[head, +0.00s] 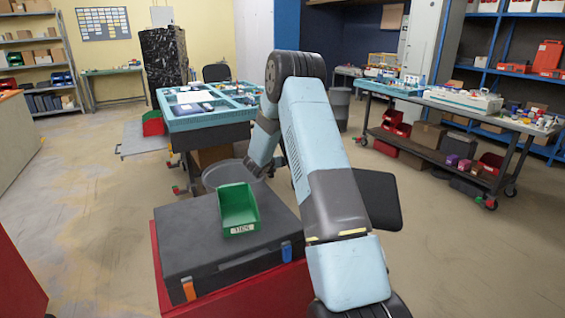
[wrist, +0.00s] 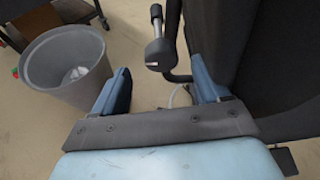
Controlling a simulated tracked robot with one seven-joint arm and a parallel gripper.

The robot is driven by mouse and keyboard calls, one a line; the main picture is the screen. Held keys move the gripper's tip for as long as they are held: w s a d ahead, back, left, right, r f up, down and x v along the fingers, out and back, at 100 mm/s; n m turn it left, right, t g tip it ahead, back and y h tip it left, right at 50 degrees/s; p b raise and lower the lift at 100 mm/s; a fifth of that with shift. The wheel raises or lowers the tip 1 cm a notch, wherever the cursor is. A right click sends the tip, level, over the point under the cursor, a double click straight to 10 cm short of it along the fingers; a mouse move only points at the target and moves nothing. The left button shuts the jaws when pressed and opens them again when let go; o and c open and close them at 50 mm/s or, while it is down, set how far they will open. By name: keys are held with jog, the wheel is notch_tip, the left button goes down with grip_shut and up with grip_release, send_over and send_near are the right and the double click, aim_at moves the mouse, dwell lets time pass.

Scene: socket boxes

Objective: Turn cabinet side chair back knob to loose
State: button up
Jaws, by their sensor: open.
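In the wrist view, my gripper (wrist: 162,80) is open, its two blue fingers spread and nothing between them. A black knob (wrist: 160,55) with a pale mark on its face lies just beyond the fingertips, in line with the gap and apart from both fingers. A dark chair back (wrist: 228,40) rises close beside the right finger. In the head view, a dark chair back (head: 380,198) shows right of my arm; my gripper and the knob are hidden behind the arm there.
A grey waste bin (wrist: 68,62) stands left of my gripper. Near my base are a black case (head: 190,235) and a green bin (head: 238,207). A blue-topped workbench (head: 190,122) stands behind, and a long cluttered table (head: 450,105) at right. Open floor lies at left.

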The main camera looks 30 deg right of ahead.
jog(key=x, duration=0.6)
jog(key=shift+w+d+f, duration=0.1)
jog(key=shift+w+f, duration=0.05)
jog(key=c, duration=0.9)
jog(key=shift+w+n+g+h, duration=0.15)
jog(key=shift+n+g+h, duration=0.3)
jog(key=shift+n, duration=0.55)
jog(key=shift+c, duration=0.2)
jog(key=shift+n+h, duration=0.55)
jog(key=shift+n, duration=0.35)
jog(key=o, duration=0.9)
jog(key=shift+g, duration=0.25)
jog(key=shift+o, duration=0.2)
